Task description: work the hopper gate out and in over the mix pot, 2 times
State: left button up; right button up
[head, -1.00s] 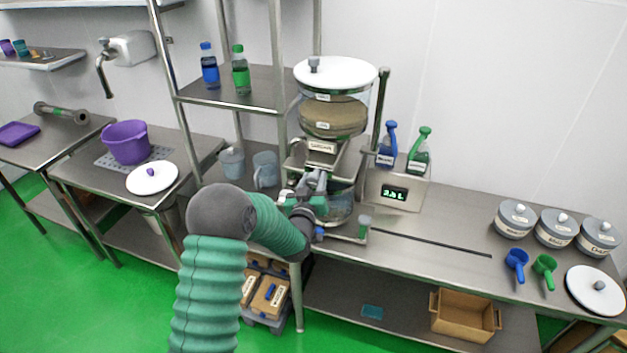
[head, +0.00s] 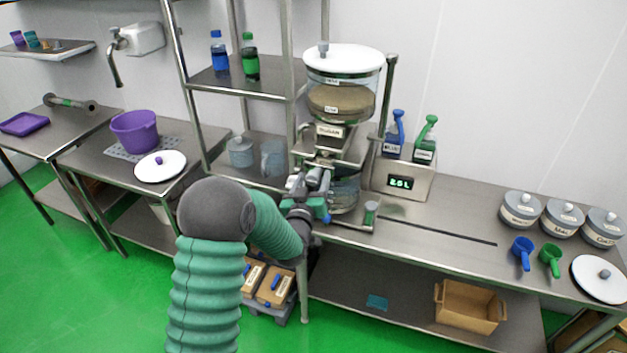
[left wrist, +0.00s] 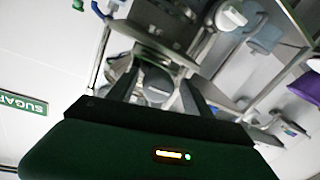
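The clear hopper (head: 358,82) with a white lid holds tan powder and stands over the bench, its lower part labelled SUGAR. The gate area (head: 325,158) is under its outlet, partly hidden by my gripper. The clear mix pot (head: 346,195) stands below, partly covered by my gripper. My left gripper (head: 318,178) is at the gate, in front of the pot. In the left wrist view, my dark fingers (left wrist: 158,92) reach toward metal hopper parts. Whether they close on the gate handle is unclear. My right gripper is out of view.
A scale display (head: 400,184) is beside the pot. Grey lidded tubs (head: 521,208) and scoops (head: 523,252) are at the right. The bench middle is mostly clear. A shelf post (head: 292,60) is left of the hopper.

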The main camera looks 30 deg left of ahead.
pick_arm(q)
jog(key=p+v, duration=1)
jog(key=v, duration=0.6)
jog(key=shift+s, duration=0.35)
jog(key=shift+c, duration=0.2)
dwell(0.3)
